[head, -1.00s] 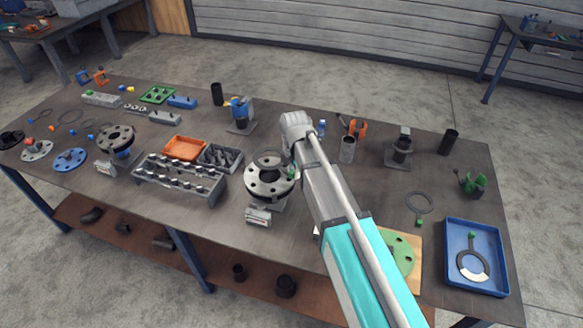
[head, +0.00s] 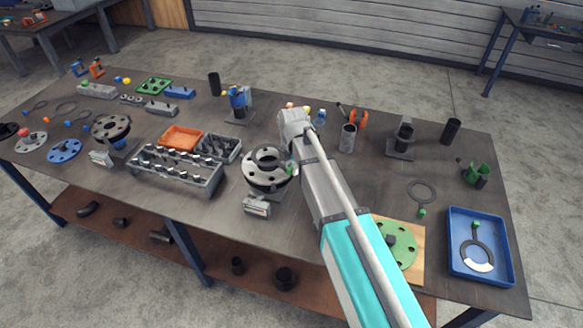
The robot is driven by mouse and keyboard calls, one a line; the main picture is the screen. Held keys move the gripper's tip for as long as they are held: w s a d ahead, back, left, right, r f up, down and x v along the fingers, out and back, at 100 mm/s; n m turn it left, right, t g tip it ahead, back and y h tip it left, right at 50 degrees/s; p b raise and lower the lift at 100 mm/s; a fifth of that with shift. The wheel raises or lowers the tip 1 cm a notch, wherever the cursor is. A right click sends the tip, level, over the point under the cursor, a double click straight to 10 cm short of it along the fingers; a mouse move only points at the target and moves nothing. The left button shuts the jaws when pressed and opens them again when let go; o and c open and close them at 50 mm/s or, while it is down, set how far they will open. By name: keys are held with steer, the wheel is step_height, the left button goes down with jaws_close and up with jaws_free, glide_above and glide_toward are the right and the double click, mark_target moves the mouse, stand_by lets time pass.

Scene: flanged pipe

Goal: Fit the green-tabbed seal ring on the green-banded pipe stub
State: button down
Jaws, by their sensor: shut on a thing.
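My gripper (head: 291,167) is mostly hidden behind my forearm and wrist. It is shut on the green tab of a dark seal ring (head: 254,160), which extends to the left of the jaws. The ring overlaps the top of a grey flanged pipe stub (head: 253,178) with bolt holes. I cannot tell whether the ring touches the flange face or hovers just above it. The stub's coloured band is not clear from here. Another green-tabbed ring (head: 409,190) lies flat on the bench at the right. A part-white ring with a green tab (head: 477,267) lies in a blue tray (head: 452,262).
A small labelled block (head: 257,207) stands in front of the stub. A grey bolt rack (head: 175,178) and orange tray (head: 181,139) are to the left. A green disc (head: 404,254) on a board lies partly behind my arm. Dark cylinders and holders stand at the back right.

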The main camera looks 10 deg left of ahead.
steer(key=shift+f+b, duration=0.4)
steer(key=shift+f, duration=0.2)
steer(key=shift+f, duration=0.1)
stand_by(0.7)
steer(key=shift+f+b, duration=0.7)
steer(key=shift+b, duration=0.1)
steer(key=shift+f+b, duration=0.45)
stand_by(0.4)
stand_by(0.4)
steer(key=c, duration=0.5)
jaws_free()
steer(key=shift+r, duration=0.1)
